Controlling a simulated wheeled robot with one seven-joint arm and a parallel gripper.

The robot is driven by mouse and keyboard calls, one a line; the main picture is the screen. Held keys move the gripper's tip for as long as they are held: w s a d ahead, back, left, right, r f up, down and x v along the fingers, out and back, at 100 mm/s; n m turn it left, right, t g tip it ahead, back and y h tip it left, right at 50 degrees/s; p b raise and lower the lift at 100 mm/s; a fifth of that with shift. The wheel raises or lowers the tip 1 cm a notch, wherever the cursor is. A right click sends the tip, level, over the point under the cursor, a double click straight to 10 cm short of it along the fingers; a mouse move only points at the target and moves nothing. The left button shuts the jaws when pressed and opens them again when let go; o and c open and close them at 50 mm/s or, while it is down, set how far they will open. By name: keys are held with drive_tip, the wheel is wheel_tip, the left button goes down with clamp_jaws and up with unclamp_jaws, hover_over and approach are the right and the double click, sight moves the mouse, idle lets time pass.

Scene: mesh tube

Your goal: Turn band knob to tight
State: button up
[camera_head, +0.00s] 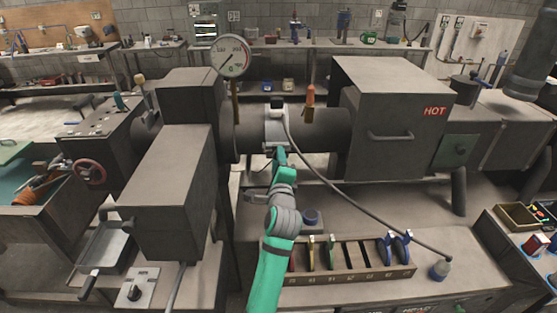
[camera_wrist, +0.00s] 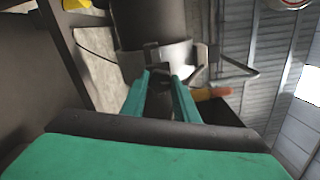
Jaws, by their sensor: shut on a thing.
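A light metal band (camera_head: 275,128) is wrapped around the dark horizontal tube (camera_head: 322,130) in the head view. The band (camera_wrist: 182,55) also shows across the tube in the wrist view. My green gripper (camera_head: 279,152) reaches up to the front of the band. In the wrist view, the fingers of my gripper (camera_wrist: 159,76) are close together on a small dark band knob (camera_wrist: 156,73) at the band. The fingers hide most of the knob, so its turn cannot be read. In the head view the knob is hidden by my gripper.
A cable (camera_head: 345,198) runs from the band down to a grey plug-like piece (camera_head: 440,270). A gauge (camera_head: 231,58) and an orange-handled part (camera_head: 309,97) stand near the tube. A slotted rack (camera_head: 345,273) with several discs lies on the bench below. A grey box marked HOT (camera_head: 392,125) stands right.

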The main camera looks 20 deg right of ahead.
drive_tip(key=shift+d+n, duration=0.1)
drive_tip(key=shift+n, duration=14.8)
drive_tip(key=o, duration=1.1)
drive_tip(key=shift+c, duration=0.2)
